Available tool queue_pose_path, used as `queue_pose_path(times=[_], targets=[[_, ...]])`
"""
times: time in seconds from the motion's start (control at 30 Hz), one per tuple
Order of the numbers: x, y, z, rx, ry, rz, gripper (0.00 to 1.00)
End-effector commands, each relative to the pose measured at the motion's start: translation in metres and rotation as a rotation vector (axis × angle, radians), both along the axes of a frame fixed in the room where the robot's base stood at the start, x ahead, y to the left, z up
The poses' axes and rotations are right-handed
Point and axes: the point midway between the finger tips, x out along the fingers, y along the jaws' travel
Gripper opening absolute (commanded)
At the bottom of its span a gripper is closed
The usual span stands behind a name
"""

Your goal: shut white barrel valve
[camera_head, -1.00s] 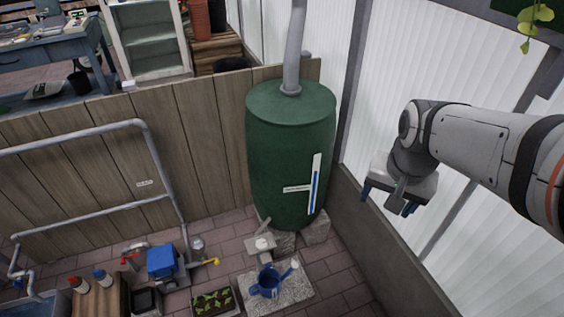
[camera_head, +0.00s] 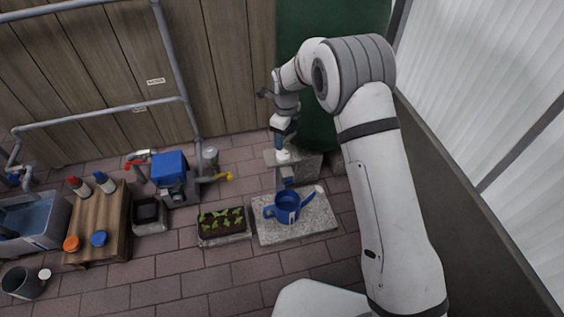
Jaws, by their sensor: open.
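The green barrel (camera_head: 318,70) stands against the wooden fence, partly hidden by my arm. A small white part (camera_head: 283,156), which looks like the barrel valve, shows low at the barrel's front, above the watering can. My gripper (camera_head: 284,142) is open and pointing down, with its blue fingers right over this white part. I cannot tell whether the fingers touch it or stand around it. The valve's exact handle position is hidden by the gripper.
A blue watering can (camera_head: 287,208) stands on a pale stone slab (camera_head: 310,230) just below the gripper. A seedling tray (camera_head: 221,222), a yellow tap (camera_head: 222,177) and a blue pump box (camera_head: 169,167) are to the left. Brick floor in front is mostly clear.

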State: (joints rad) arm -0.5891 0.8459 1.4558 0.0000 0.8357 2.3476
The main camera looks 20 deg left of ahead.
Motion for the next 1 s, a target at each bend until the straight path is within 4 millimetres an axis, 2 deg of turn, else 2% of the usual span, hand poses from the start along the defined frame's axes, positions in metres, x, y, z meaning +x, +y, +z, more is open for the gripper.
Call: queue_pose_path(times=[0.03, 0.27, 0.63, 0.73, 1.0], targets=[[0.0, 0.005, -0.013, -0.001, 0.001, -0.02, 0.68], [-0.001, 0.009, -0.032, -0.003, 0.005, -0.046, 0.68], [0.0, 0.008, -0.088, -0.002, 0.005, -0.046, 0.68], [0.0, 0.008, -0.095, -0.001, 0.004, -0.046, 0.68], [0.0, 0.008, -0.095, -0.001, 0.004, -0.046, 0.66]])
